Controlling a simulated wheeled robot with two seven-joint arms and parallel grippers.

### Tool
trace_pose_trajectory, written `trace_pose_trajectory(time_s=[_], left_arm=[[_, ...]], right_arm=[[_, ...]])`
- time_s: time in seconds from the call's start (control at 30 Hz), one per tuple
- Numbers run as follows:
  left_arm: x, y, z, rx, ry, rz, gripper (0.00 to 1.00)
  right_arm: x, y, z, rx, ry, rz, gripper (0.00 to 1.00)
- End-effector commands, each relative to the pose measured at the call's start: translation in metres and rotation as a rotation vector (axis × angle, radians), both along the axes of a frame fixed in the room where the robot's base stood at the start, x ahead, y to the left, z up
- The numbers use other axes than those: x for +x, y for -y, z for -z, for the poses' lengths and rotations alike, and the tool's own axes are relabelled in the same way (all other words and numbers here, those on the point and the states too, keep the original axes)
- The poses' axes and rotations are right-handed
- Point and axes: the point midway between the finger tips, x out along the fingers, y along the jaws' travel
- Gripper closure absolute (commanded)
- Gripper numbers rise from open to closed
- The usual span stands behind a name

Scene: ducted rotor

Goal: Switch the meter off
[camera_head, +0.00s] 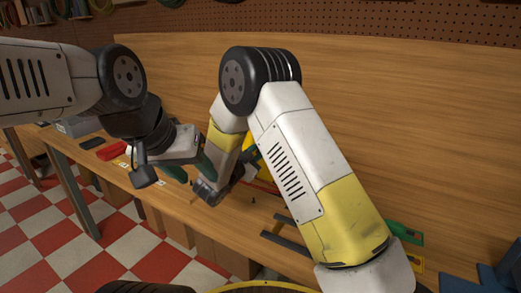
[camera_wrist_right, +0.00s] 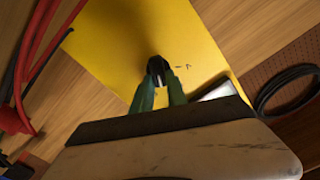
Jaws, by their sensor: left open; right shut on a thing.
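The meter is a yellow body whose flat yellow face (camera_wrist_right: 125,45) fills the middle of the right wrist view. A small dark knob (camera_wrist_right: 155,66) is on this face, with small dark marks beside it. My right gripper (camera_wrist_right: 158,82) has its green fingers shut on the knob. In the head view, only a yellow piece of the meter (camera_head: 249,152) shows behind my right forearm, and the right fingertips are hidden. My left gripper (camera_head: 190,169) is open and empty above the bench, left of my right wrist and apart from the meter.
Red and black leads (camera_wrist_right: 28,75) lie left of the meter in the wrist view; a black cable coil (camera_wrist_right: 290,90) lies right. The wooden bench (camera_head: 165,200) holds a red item (camera_head: 111,151) at left and a green-handled tool (camera_head: 405,233) at right. A pegboard (camera_head: 400,22) stands behind.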

Motion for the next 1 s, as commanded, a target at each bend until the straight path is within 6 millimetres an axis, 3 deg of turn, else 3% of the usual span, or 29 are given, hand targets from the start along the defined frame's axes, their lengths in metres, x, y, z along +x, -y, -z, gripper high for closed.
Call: trace_pose_trajectory(time_s=[0.5,1.0], left_arm=[[0.0000,0.0000,0.0000,0.000,0.000,0.000,0.52],[0.0000,0.0000,0.0000,0.000,0.000,0.000,0.52]], right_arm=[[0.0016,-0.0047,-0.0008,-0.341,-0.186,-0.001,1.00],[0.0021,-0.0055,-0.0001,-0.429,-0.236,-0.002,1.00]])
